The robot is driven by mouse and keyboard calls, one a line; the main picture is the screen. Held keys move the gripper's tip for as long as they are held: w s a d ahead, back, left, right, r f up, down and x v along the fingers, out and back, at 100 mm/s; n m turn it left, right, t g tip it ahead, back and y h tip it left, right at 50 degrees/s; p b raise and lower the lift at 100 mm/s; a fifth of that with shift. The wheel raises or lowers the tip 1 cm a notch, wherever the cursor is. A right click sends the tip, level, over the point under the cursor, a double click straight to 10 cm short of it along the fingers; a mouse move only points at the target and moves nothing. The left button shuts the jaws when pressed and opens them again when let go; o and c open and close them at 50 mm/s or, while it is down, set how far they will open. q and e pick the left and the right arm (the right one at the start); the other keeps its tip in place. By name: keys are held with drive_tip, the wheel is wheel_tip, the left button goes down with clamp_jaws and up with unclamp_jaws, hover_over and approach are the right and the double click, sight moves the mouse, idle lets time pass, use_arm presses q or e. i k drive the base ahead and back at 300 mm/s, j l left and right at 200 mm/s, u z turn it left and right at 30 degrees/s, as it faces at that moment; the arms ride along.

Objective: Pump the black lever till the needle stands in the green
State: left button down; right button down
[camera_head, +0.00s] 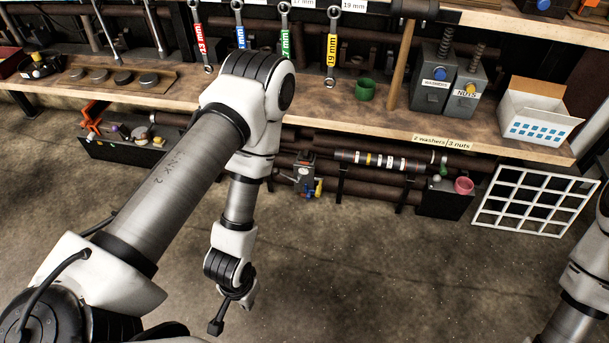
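My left arm comes in from the left and reaches down over the floor. My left gripper (243,298) is at its lower end, small and partly hidden by the wrist; I cannot tell whether it is open or shut. A thin black rod with a blocky end (216,327) sticks out beside it; I cannot tell whether this is the black lever or part of the arm. A small grey device (304,172) with blue and yellow parts stands under the bench, up and right of the gripper and apart from it. No gauge needle or green zone can be made out. My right gripper is out of view.
The wooden bench (300,112) runs across the back, with hanging wrenches (333,62), a green cup (365,89), grey washer and nut bins (433,78) and a white box (538,112). Below are a dark shaft (385,161) and a white grid (535,201). The floor in front is clear.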

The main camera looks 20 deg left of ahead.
sight(275, 170)
drive_tip(key=i+l+u, duration=0.1)
drive_tip(key=i+u, duration=0.2)
drive_tip(key=i, duration=0.2)
drive_tip(key=i+l+u, duration=0.3)
drive_tip(key=i, duration=0.15)
drive_tip(key=i+l, duration=0.15)
drive_tip(key=i, duration=0.35)
